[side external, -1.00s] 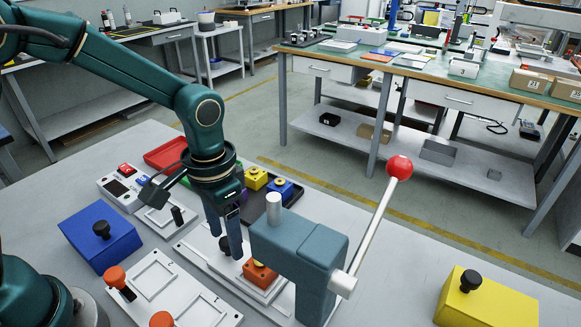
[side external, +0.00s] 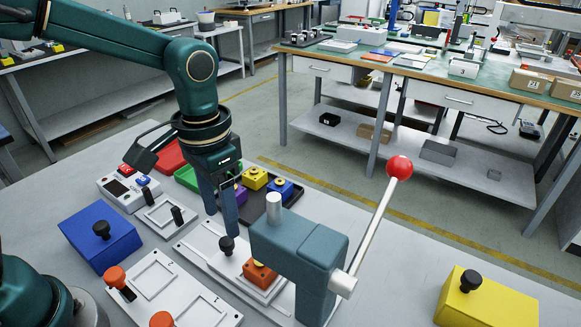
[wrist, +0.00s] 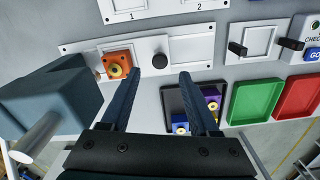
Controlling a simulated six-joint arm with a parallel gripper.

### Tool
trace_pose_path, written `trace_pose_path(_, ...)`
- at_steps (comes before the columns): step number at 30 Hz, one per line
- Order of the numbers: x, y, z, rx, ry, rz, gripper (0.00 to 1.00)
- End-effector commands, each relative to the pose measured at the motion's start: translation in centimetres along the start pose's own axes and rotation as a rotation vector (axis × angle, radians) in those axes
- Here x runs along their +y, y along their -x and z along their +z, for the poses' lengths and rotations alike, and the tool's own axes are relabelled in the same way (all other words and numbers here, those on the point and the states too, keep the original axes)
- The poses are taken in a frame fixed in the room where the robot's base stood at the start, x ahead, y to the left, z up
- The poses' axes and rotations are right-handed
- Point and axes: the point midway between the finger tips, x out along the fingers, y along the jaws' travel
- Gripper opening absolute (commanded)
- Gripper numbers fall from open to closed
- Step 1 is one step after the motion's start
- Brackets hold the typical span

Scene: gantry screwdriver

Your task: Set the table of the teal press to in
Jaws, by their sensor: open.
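The teal press (side external: 300,250) stands on a white base, its lever with a red ball raised to the upper right. Its white table (side external: 240,262) carries an orange block (side external: 260,273) close by the press head, which partly hides it. A black knob (side external: 227,245) stands up on the table. In the wrist view the orange block (wrist: 118,65) is beside the press (wrist: 45,95), with the black knob (wrist: 160,61) to its right. My gripper (side external: 220,224) is open and empty above the knob. In the wrist view the knob shows just beyond the gap between the fingertips (wrist: 159,74).
A dark tray (wrist: 178,95) with purple and blue blocks, a green tray (wrist: 252,100) and a red tray (wrist: 297,95) lie behind. A blue box (side external: 95,245) with a knob and a white two-frame plate (side external: 185,290) are left. A yellow box (side external: 490,305) stands right.

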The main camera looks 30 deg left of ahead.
Motion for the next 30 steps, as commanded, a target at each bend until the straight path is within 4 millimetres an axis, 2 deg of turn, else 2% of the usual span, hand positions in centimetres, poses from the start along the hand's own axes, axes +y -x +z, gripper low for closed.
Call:
trace_pose_path(4, 0.0, 0.0, 0.0, 0.0, -0.055, 0.0, 0.62)
trace_pose_path(7, 0.0, 0.0, 0.0, 0.0, -0.2, 0.0, 0.62)
trace_pose_path(15, 0.0, -0.1, 0.0, -0.001, -0.856, 0.0, 0.62)
trace_pose_path(21, 0.0, -0.1, 0.0, -0.001, -1.218, 0.0, 0.62)
trace_pose_path(26, 0.0, -0.2, 0.0, -0.002, -1.336, 0.001, 0.62)
trace_pose_path(30, 0.0, -1.6, 0.1, -0.006, -1.351, 0.004, 0.62)
